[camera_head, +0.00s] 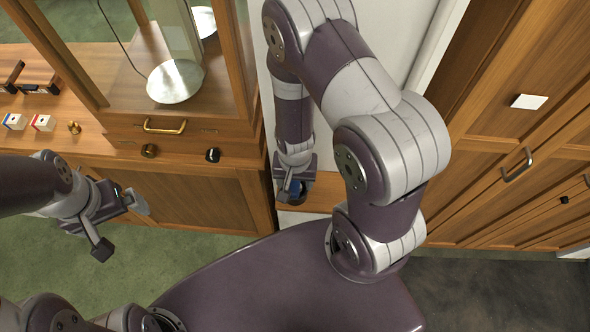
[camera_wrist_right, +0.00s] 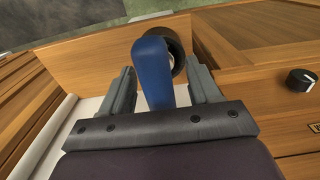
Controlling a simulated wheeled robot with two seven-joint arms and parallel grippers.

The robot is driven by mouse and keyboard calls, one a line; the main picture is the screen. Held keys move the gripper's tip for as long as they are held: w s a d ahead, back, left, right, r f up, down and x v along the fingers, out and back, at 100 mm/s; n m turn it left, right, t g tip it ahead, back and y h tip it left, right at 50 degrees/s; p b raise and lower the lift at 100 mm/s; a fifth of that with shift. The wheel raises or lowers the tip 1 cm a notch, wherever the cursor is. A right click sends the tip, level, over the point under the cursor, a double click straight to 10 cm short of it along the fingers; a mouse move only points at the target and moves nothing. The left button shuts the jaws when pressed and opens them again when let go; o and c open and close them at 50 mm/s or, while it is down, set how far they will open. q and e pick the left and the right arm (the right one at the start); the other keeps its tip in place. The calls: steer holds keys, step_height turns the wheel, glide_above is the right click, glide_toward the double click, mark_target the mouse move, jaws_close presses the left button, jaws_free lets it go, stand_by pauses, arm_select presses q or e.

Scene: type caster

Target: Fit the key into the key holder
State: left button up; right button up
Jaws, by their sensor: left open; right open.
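A blue, rounded piece (camera_wrist_right: 153,72), perhaps the key, stands between the two fingers of my right gripper (camera_wrist_right: 163,92) in the right wrist view. Gaps show on both sides of it, and the gripper is open. Just behind it is a dark round ring with a pale centre (camera_wrist_right: 176,60), perhaps the key holder; whether the two touch I cannot tell. In the head view my right gripper (camera_head: 297,190) is low by a small wooden ledge, with a bit of blue at its fingers. My left gripper (camera_head: 122,222) is open and empty before the wooden cabinet.
A wooden cabinet with a brass handle (camera_head: 164,127) and a black knob (camera_head: 212,155) stands left of my right arm. The black knob also shows in the right wrist view (camera_wrist_right: 301,80). Small boxes (camera_head: 42,123) lie on the counter. Wooden drawers (camera_head: 520,190) stand at the right.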

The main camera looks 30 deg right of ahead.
step_height(320, 180, up, 12)
steer(key=p, duration=0.6)
steer(key=shift+f, duration=0.1)
steer(key=s+n, duration=0.1)
steer(key=s+n+g+b, duration=0.1)
steer(key=n, duration=0.1)
steer(key=shift+s+a+b, duration=0.15)
steer(key=shift+a+b, duration=0.15)
steer(key=n+b, duration=0.1)
steer(key=b, duration=0.1)
steer(key=n+b, duration=0.1)
steer(key=b, duration=0.2)
steer(key=w+f+n+b, duration=0.1)
steer(key=b, duration=0.2)
steer(key=shift+d+t, duration=0.3)
steer(key=b, duration=0.2)
steer(key=w+t+b, duration=0.1)
steer(key=b, duration=0.1)
steer(key=shift+w+d+r+n+t, duration=0.2)
steer(key=shift+d+n+t, duration=0.1)
steer(key=shift+n, duration=0.1)
steer(key=shift+w+r, duration=0.3)
